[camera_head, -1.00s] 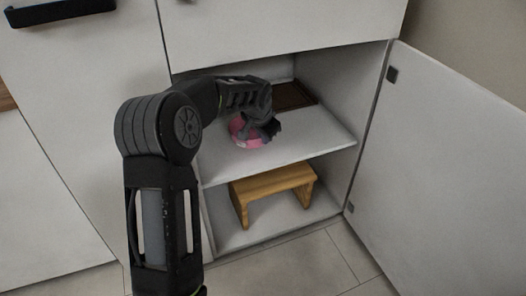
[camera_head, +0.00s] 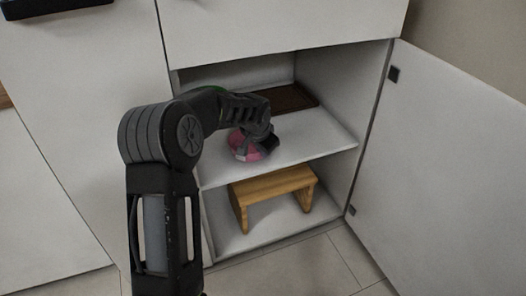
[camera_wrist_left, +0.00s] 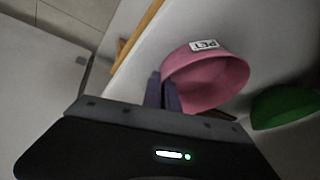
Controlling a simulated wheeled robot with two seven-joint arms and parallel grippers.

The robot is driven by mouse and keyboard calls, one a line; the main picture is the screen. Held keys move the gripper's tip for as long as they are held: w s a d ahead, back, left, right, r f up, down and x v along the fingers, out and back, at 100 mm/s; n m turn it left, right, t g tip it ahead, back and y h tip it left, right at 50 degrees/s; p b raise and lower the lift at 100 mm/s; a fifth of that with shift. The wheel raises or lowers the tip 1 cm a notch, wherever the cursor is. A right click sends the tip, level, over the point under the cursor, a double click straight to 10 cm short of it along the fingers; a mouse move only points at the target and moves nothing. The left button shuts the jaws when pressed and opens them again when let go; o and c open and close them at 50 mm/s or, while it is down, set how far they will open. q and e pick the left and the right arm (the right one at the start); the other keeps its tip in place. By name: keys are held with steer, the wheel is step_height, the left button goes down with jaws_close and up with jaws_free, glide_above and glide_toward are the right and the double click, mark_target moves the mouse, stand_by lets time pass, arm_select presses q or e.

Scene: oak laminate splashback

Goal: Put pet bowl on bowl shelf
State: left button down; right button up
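The pink pet bowl (camera_head: 240,146) is at the middle shelf (camera_head: 308,137) of the open cabinet, partly hidden by my left gripper (camera_head: 262,143). In the left wrist view the bowl (camera_wrist_left: 212,78) looks tilted and shows a white "PET" label. There the two dark fingers of my left gripper (camera_wrist_left: 163,92) are close together with the bowl's rim between them. I cannot tell whether the bowl touches the shelf. My right gripper is not in view.
A dark brown tray (camera_head: 290,98) lies at the shelf's back. A green bowl (camera_wrist_left: 285,106) shows beside the pink one. A wooden stool (camera_head: 272,185) stands in the lower compartment. The cabinet door (camera_head: 450,170) is open at right. The shelf's right front is clear.

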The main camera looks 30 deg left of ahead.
arm_select(q)
steer(key=c, duration=1.7)
jaws_free()
steer(key=shift+f, duration=0.1)
steer(key=shift+r, duration=0.25)
steer(key=p+v, duration=0.3)
steer(key=v, duration=0.8)
steer(key=shift+s+d+r, duration=0.1)
steer(key=shift+s+r, duration=0.1)
steer(key=shift+r, duration=0.15)
